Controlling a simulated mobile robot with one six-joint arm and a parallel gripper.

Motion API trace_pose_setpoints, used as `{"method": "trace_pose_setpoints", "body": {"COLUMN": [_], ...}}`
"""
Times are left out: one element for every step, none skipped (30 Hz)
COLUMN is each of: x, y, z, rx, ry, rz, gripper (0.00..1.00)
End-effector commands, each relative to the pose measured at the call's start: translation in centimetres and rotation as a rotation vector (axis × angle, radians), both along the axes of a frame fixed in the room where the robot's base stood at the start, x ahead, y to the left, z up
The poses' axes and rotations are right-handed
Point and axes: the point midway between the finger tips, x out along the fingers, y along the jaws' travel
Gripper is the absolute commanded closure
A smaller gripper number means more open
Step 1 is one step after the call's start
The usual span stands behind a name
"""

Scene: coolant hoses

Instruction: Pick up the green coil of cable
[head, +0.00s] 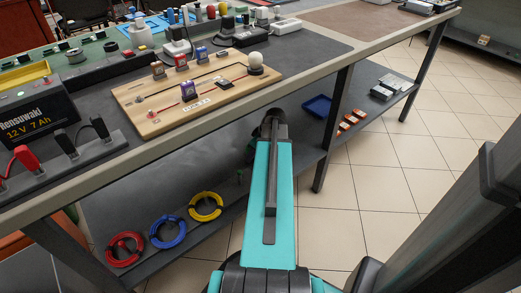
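On the lower shelf under the bench lie a red coil (124,249), a blue coil (168,232) and a yellow coil (206,206) in a row. To the right of the yellow coil, a small green bit (240,177) shows at the left edge of my teal arm link. It may be part of the green coil; the arm hides whatever lies behind it, so I cannot tell. My arm reaches forward over the shelf's front edge. My gripper cannot be made out; it is hidden behind my arm link.
The bench top (320,45) overhangs the lower shelf (135,195). A bench leg (336,130) stands right of my arm. Farther right on the shelf are a blue tray (318,106) and small orange-red items (351,119). A wooden board (200,90) lies on top. The tiled floor at right is open.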

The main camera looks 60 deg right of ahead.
Motion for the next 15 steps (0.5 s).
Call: {"method": "trace_pose_setpoints", "body": {"x": [0.01, 0.01, 0.02, 0.02, 0.02, 0.02, 0.02, 0.02, 0.02, 0.03, 0.03, 0.04, 0.04, 0.04, 0.04], "y": [0.01, 0.01, 0.01, 0.01, 0.02, 0.02, 0.02, 0.02, 0.02, 0.03, 0.03, 0.04, 0.04, 0.04, 0.05], "z": [0.01, 0.01, 0.02, 0.02, 0.02, 0.02, 0.02, 0.02, 0.02, 0.02, 0.02, 0.02, 0.02, 0.02, 0.02], "rx": [0.000, 0.000, 0.000, 0.000, 0.000, 0.000, 0.000, 0.000, 0.000, 0.000, 0.000, 0.000, 0.000, 0.000, 0.001], "ry": [0.000, 0.000, 0.000, 0.000, 0.000, 0.000, 0.000, 0.000, 0.000, 0.000, 0.000, 0.000, 0.000, 0.000, 0.000], "rz": [0.000, 0.000, 0.000, 0.000, 0.000, 0.001, 0.001, 0.001, 0.001, 0.001, 0.001, 0.001, 0.001, 0.001, 0.001], "gripper": [0.60, 0.60, 0.60, 0.60, 0.60, 0.60, 0.60, 0.61, 0.68, 0.73, 0.78, 0.85, 0.90, 0.95, 1.00]}}
